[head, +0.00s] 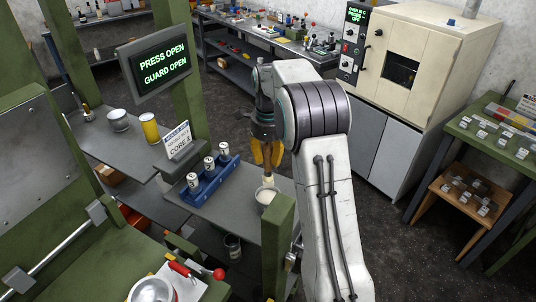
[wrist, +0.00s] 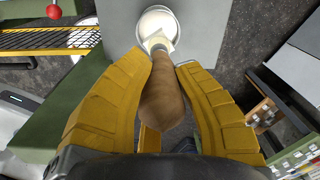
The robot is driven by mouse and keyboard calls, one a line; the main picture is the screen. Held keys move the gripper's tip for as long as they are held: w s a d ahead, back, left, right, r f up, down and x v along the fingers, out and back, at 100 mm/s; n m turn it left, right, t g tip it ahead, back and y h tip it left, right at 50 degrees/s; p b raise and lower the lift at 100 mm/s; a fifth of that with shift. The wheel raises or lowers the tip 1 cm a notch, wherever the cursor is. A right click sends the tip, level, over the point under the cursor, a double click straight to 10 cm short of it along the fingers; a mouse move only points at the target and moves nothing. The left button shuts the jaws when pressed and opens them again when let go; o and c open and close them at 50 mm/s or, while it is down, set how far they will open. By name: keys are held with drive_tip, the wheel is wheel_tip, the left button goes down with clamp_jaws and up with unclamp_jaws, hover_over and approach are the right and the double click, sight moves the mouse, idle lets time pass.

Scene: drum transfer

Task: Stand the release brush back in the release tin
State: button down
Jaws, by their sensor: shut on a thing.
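My gripper (wrist: 163,85) has yellow fingers and is shut on the release brush (wrist: 162,95), around its brown wooden handle. The brush points down, and its pale bristle end (wrist: 156,42) is at the mouth of the release tin (wrist: 158,22). The tin is a small round can with white contents. In the head view the tin (head: 265,196) stands on a grey shelf, below my gripper (head: 266,166). I cannot tell whether the bristles are inside the tin or just above it.
A blue rack (head: 208,180) with small white cans stands left of the tin. A green post (head: 278,245) rises close in front of it. A yellow can (head: 149,128) and a CORE sign (head: 178,140) stand on the shelf further left. A red knob (head: 219,273) is nearer.

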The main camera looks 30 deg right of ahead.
sight(268, 183)
drive_tip(key=shift+f, duration=1.15)
drive_tip(key=shift+f+b, duration=3.2)
drive_tip(key=shift+f, duration=1.1)
drive_tip(key=c, duration=1)
unclamp_jaws()
wheel_tip(268, 183, up, 12)
drive_tip(key=shift+s+f, duration=0.1)
drive_tip(key=shift+s, duration=0.05)
